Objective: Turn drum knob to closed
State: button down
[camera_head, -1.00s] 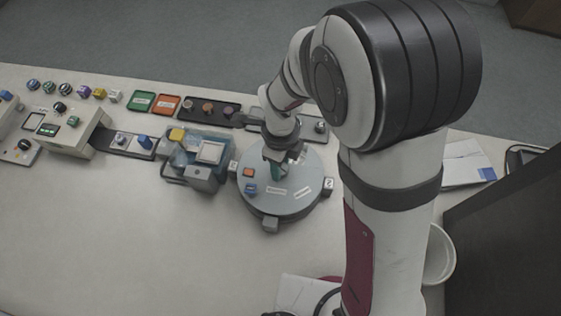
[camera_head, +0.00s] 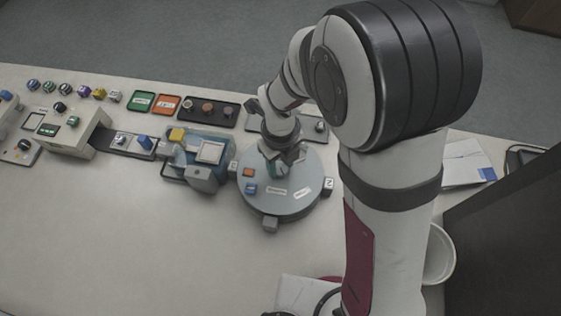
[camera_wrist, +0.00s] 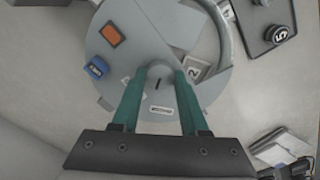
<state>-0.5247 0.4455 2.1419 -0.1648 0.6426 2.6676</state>
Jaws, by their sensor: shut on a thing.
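The drum (camera_head: 290,203) is a round grey disc-shaped unit on the table, with small labels on its top. It fills the upper middle of the wrist view (camera_wrist: 120,62). The drum knob (camera_wrist: 158,84) is grey with a dark line, which points roughly up and down in the wrist view. My gripper (camera_wrist: 161,76) is shut on the knob, with one green finger on each side. In the head view my gripper (camera_head: 281,168) is over the back part of the drum and hides the knob. I cannot read which label the knob points to.
An orange square (camera_wrist: 112,34) and a blue block (camera_wrist: 96,68) sit on the drum top. A blue-grey machine (camera_head: 200,160) stands close on the left. Numbered blocks sit around the drum's rim. A white bin (camera_head: 438,256) is at right.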

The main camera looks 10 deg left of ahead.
jog(key=shift+m, duration=2)
jog(key=shift+c, duration=2.1)
grip_release()
notch_tip(320, 180, up, 16)
jog(key=n, duration=0.5)
send_near(280, 168)
notch_tip(280, 168, down, 9)
jog(key=shift+r, duration=0.2)
